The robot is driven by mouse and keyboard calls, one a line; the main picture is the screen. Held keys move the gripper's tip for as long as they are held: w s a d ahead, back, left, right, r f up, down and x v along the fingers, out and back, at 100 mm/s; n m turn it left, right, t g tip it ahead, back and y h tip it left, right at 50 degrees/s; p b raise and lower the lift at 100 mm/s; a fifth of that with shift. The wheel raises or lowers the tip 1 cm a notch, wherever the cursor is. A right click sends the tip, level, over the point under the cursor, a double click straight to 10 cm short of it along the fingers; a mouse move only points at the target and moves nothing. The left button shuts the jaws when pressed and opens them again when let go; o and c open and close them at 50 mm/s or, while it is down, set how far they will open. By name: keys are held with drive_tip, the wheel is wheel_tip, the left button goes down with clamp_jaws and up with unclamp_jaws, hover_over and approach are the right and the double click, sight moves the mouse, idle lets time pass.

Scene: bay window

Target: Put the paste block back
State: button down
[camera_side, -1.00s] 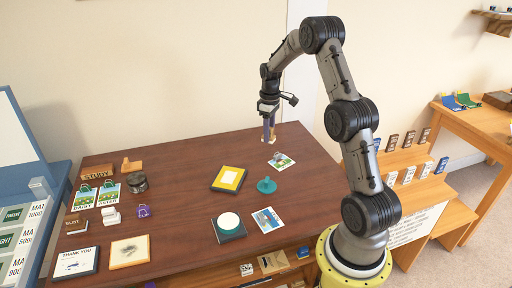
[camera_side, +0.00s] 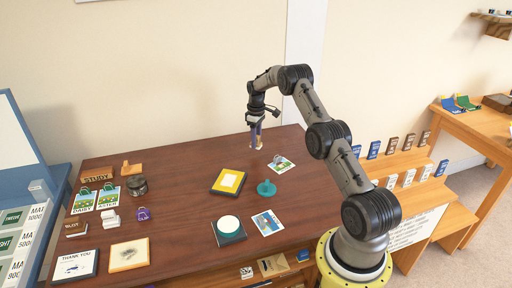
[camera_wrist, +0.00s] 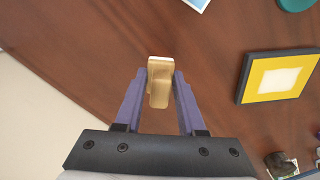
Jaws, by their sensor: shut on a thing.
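My gripper (camera_side: 256,143) hangs above the far part of the brown table, fingers pointing down. In the wrist view its two purple fingers (camera_wrist: 159,98) are shut on a tan wooden block (camera_wrist: 160,85) with a narrow stem and a pale far edge. The tan block also shows in the side view (camera_side: 260,145), small and partly hidden by the fingers. No label can be read on it, so I cannot tell whether it is the paste block. It seems clear of the table.
Stamps and cards crowd the table's left. Wooden steps (camera_side: 405,205) with several small upright packets stand at right. The table's far middle is bare.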

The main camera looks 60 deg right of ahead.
drive_tip(key=shift+w+f, duration=0.1)
drive_tip(key=shift+f, duration=1.55)
drive_tip(key=shift+f, duration=0.1)
drive_tip(key=c, duration=0.5)
unclamp_jaws()
drive_tip(key=shift+f, duration=0.1)
